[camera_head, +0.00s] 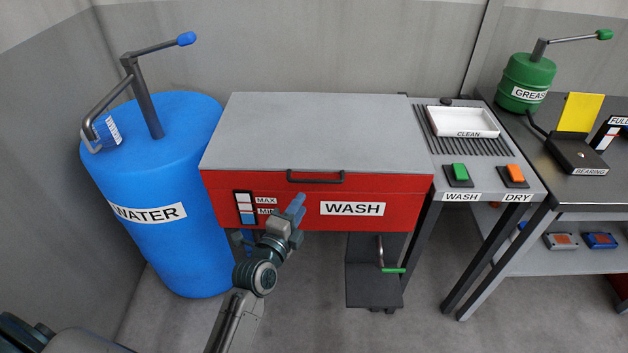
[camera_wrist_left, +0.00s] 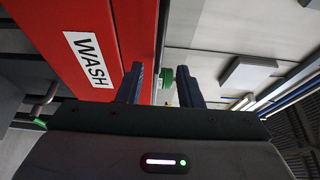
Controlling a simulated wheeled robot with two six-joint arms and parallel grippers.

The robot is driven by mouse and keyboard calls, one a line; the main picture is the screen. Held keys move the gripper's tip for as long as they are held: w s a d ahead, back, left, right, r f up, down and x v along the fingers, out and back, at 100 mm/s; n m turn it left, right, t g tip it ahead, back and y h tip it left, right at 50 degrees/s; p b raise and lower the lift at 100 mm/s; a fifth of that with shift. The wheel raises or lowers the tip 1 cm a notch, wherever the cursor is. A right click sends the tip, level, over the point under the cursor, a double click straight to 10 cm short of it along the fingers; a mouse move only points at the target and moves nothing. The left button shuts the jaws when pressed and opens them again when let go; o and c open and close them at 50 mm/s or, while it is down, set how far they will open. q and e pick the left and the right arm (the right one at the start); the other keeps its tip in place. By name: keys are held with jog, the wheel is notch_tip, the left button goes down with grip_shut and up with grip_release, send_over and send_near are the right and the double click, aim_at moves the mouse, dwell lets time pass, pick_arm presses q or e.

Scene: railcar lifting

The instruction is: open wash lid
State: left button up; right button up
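The wash station is a red box (camera_head: 225,190) labelled WASH, with a flat grey lid (camera_head: 315,132) lying shut on top. A dark bar handle (camera_head: 315,180) sits at the lid's front edge. My left gripper (camera_head: 298,204) is in front of the red face, below and a little left of the handle, apart from it. In the left wrist view its two fingers (camera_wrist_left: 160,86) stand apart with a clear gap, and the red box (camera_wrist_left: 72,25) fills the upper left. The handle cannot be made out there. My right gripper is not in view.
A blue water barrel (camera_head: 185,235) with a pump stands close at the left. At the right are a ribbed counter with a white CLEAN tray (camera_head: 463,121), a green WASH button (camera_head: 460,172) and an orange DRY button (camera_head: 515,173). A pedal (camera_head: 375,290) is below the box.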

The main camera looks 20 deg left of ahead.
aim_at(314, 183)
pick_arm(q)
jog(key=w+p, duration=0.1)
jog(key=w, duration=0.2)
jog(key=w+p, duration=0.1)
jog(key=w, duration=0.2)
jog(key=w+d, duration=0.1)
jog(key=w, duration=0.1)
jog(key=shift+w+r+p, duration=0.15)
jog(key=shift+w+p, duration=0.25)
jog(key=shift+w, duration=0.75)
jog(key=shift+c, duration=0.2)
grip_shut()
